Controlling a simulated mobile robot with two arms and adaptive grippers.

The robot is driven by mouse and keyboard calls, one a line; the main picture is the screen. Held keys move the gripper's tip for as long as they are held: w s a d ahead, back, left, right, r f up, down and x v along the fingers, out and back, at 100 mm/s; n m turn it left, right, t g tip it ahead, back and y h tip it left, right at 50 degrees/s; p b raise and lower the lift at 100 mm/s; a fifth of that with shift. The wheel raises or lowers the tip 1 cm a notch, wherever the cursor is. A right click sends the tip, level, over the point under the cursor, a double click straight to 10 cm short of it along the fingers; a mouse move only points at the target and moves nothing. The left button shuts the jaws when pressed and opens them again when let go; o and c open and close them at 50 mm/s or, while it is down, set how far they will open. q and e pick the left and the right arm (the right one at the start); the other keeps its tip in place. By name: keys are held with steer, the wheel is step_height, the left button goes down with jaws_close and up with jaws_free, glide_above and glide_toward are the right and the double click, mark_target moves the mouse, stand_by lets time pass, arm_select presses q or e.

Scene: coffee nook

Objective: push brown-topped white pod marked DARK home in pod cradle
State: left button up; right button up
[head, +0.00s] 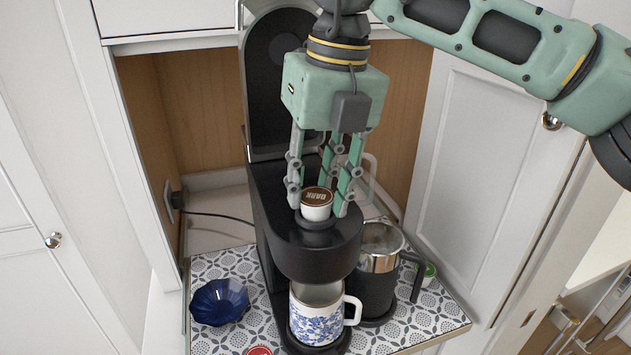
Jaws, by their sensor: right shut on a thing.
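The white pod (316,213) with its brown top marked DARK sits upright at the pod cradle (316,226) on top of the black coffee machine (262,190). The pod's white side shows above the dark cradle; how deep its lower part sits is hidden. The machine's lid (277,100) stands raised behind. My right gripper (318,205) reaches down from above with its fingers around the pod and is shut on it. My left gripper is not in view.
A blue-patterned white mug (317,318) stands under the machine's spout. A blue bowl (219,302) is at left. Cabinet doors flank the nook.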

steer(key=shift+f+b, duration=0.4)
steer(key=shift+f, duration=0.15)
stand_by(0.6)
steer(key=o, duration=1.1)
steer(key=r, duration=0.4)
steer(key=d+r, duration=0.1)
steer(key=r, duration=0.7)
steer(key=shift+s+d, duration=0.3)
